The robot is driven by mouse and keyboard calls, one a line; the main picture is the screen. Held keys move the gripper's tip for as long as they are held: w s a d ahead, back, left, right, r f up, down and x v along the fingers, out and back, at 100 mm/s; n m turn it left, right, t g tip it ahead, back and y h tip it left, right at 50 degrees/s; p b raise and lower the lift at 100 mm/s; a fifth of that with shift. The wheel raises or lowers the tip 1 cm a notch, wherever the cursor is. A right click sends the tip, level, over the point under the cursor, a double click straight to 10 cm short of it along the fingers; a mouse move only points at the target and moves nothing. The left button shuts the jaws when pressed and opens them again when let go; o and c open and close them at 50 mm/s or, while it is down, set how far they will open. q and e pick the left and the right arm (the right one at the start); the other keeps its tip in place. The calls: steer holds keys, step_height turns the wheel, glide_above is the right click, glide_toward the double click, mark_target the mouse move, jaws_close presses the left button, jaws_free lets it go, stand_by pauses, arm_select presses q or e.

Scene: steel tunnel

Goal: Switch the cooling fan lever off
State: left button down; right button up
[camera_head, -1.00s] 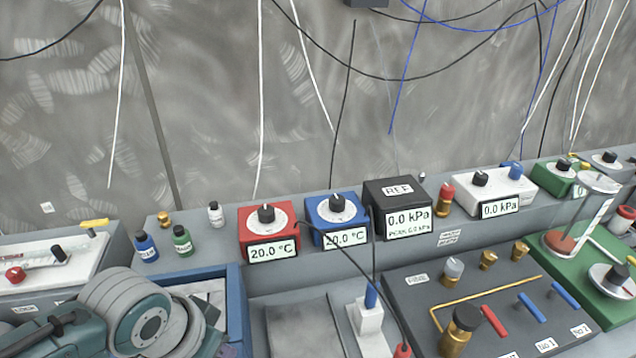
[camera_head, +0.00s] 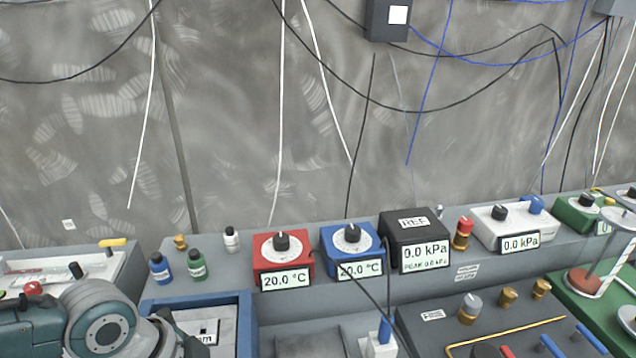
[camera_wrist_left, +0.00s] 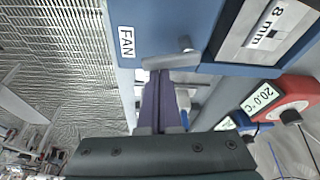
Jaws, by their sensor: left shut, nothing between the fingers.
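The fan lever (camera_wrist_left: 172,60) is a grey handle with a short rounded stub, on the edge of a blue housing next to the white FAN label (camera_wrist_left: 127,42) in the left wrist view. My left gripper (camera_wrist_left: 159,76) has purple fingers that are shut and empty. Their tips are right at the lever; I cannot tell whether they touch it. In the head view my left arm fills the lower left corner, and the lever and fingertips do not show. The blue housing (camera_head: 247,318) is partly visible beside the arm. My right gripper is in neither view.
A red box (camera_head: 284,264) and a blue box (camera_head: 352,248) reading 20.0 °C stand right of the housing, with a black REF box (camera_head: 404,227) beyond. Small blue and green bottles (camera_head: 197,265) stand behind the arm. Cables hang along the wall.

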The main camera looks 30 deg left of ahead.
arm_select(q)
steer(key=shift+a, duration=0.1)
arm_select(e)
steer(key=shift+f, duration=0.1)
arm_select(q)
steer(key=shift+w+a+b, duration=0.4)
steer(key=shift+a+b, duration=0.05)
steer(key=shift+a, duration=0.15)
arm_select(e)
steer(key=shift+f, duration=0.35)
